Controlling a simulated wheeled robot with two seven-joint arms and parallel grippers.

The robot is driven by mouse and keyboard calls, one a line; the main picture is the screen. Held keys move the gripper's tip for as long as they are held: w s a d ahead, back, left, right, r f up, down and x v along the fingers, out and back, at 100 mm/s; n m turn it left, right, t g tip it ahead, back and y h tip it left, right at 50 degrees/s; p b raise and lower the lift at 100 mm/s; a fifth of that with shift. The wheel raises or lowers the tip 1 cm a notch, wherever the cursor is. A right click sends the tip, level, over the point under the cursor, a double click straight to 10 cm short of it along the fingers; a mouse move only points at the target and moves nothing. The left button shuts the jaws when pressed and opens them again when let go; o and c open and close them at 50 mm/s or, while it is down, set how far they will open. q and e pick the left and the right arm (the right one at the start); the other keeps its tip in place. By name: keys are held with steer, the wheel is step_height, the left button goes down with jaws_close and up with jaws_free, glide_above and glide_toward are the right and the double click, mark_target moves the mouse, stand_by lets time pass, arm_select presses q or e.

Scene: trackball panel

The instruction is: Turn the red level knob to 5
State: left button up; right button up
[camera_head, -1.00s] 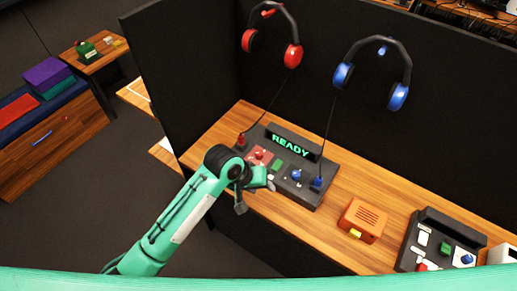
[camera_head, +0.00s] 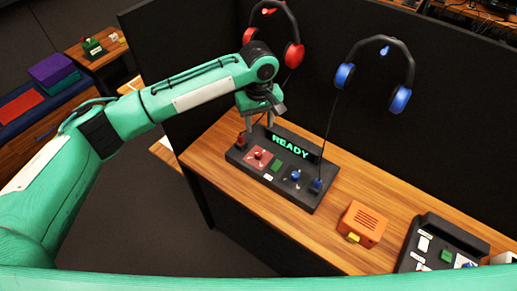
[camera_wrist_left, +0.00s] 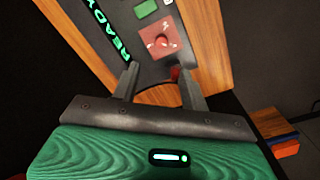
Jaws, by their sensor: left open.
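The red level knob (camera_head: 258,154) sits on a red square plate at the left part of the dark control panel (camera_head: 236,157), whose display reads READY. In the left wrist view the red knob (camera_wrist_left: 162,42) has a pale mark and lies beyond the fingertips. My left gripper (camera_head: 257,126) is open and points down above the panel's left end, apart from the knob. The number scale is too small to read. My right gripper is not in view.
A red plug (camera_head: 241,140) stands close to the left gripper. Red headphones (camera_head: 293,54) and blue headphones (camera_head: 399,99) hang behind. An orange box (camera_head: 362,222) stands to the right.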

mark_target(258, 152)
arm_select(q)
step_height(258, 152, down, 13)
steer(key=p, duration=0.2)
steer(key=shift+w+a+f+p, duration=0.15)
steer(key=shift+f+p, duration=0.05)
steer(key=shift+p, duration=0.1)
jaws_close()
